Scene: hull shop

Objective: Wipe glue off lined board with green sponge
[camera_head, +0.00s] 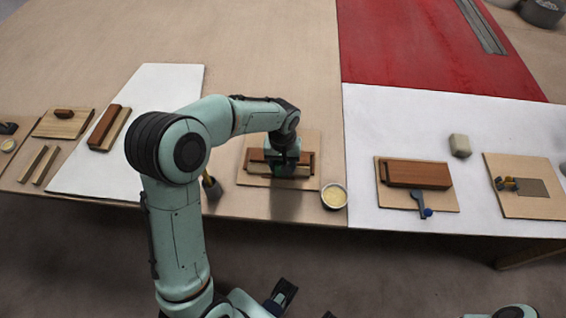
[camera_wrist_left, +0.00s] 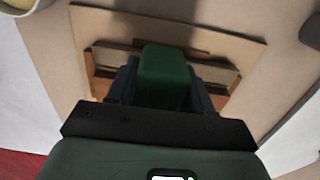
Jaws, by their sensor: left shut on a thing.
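My left gripper (camera_head: 284,161) reaches over a tan board (camera_head: 309,141) near the table's front edge. In the left wrist view, the left gripper (camera_wrist_left: 160,92) is shut on the green sponge (camera_wrist_left: 166,70). The sponge is over the board (camera_wrist_left: 237,45), which also shows there with brown wooden strips (camera_wrist_left: 108,57) on it. Sponge and gripper hide the middle of the board. I cannot tell whether the sponge touches the wood, and I make out no glue or lines.
A white cup of pale yellow stuff (camera_head: 334,196) stands right of the board, and a dark pot with a yellow handle (camera_head: 211,187) left of it. Another board (camera_head: 440,201) bears a brown block (camera_head: 418,174).

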